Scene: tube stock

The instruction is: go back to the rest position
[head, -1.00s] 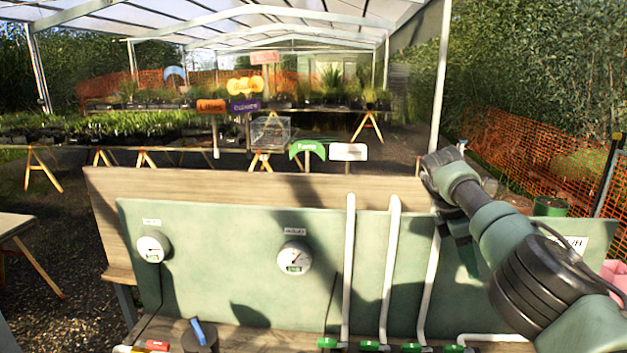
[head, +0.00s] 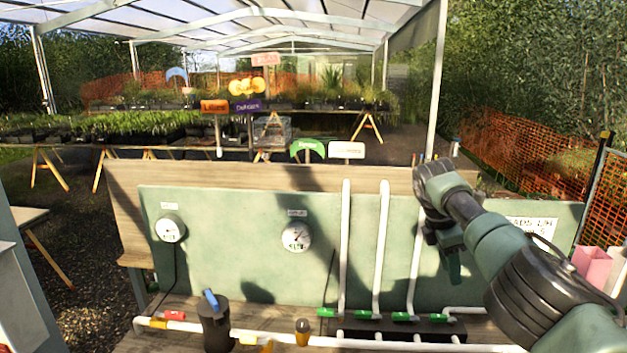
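My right arm comes in from the right edge, and my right gripper (head: 450,262) hangs pointing down in front of the green panel (head: 270,270), near the white upright pipes. Its fingers are dark and small against the panel, so I cannot tell whether they are open or shut. I see nothing clearly held in it. My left gripper is not in view.
Two round gauges (head: 297,236) sit on the panel. White pipes (head: 381,250) rise from a dark manifold with green valves (head: 402,316). A dark canister (head: 214,328) with a blue handle stands at the lower left. A pink container (head: 591,265) stands at the right.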

